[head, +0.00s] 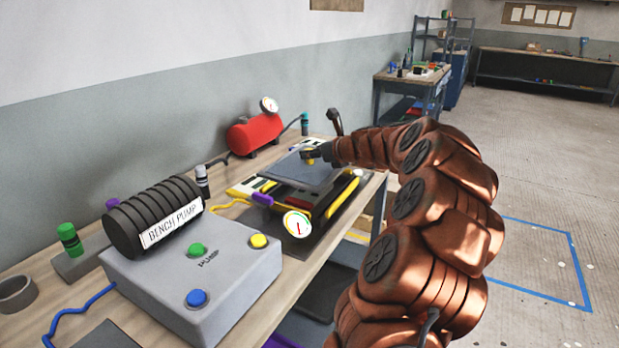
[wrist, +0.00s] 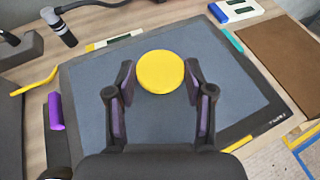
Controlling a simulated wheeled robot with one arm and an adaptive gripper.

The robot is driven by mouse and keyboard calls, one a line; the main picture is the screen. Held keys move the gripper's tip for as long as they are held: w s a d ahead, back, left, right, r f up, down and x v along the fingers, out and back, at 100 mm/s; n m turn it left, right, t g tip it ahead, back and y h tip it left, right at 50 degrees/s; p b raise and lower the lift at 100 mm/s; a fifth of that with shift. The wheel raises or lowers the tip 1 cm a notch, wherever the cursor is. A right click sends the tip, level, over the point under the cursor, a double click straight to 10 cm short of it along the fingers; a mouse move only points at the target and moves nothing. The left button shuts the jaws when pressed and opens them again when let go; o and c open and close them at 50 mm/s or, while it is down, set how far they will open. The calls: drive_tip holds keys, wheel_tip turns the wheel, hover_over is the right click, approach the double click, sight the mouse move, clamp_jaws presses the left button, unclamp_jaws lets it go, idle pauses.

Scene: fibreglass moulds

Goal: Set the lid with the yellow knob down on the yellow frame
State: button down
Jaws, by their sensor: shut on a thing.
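The lid is a flat blue-grey plate (head: 300,172) with a round yellow knob (wrist: 160,72) at its middle. My gripper (wrist: 158,88) is shut on the knob, with one finger on each side; in the head view its end (head: 322,153) is over the plate. In the wrist view the plate (wrist: 85,105) fills most of the picture and hides nearly all that lies under it. In the head view the lid is above a dark mould area, with yellow edging (head: 343,196) of what looks like the yellow frame showing below. I cannot tell whether they touch.
A grey pump box (head: 195,275) with coloured buttons and a black bench pump (head: 152,217) stand at the front left of the bench. A round gauge (head: 298,224) is close to the mould. A red tank (head: 254,133) is behind. A brown board (wrist: 285,55) lies right in the wrist view.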

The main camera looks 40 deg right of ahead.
sight(315, 173)
drive_tip(key=shift+f+b, duration=0.45)
drive_tip(key=shift+f, duration=2.9)
drive_tip(key=shift+c, duration=2.1)
unclamp_jaws()
drive_tip(key=v, duration=1.2)
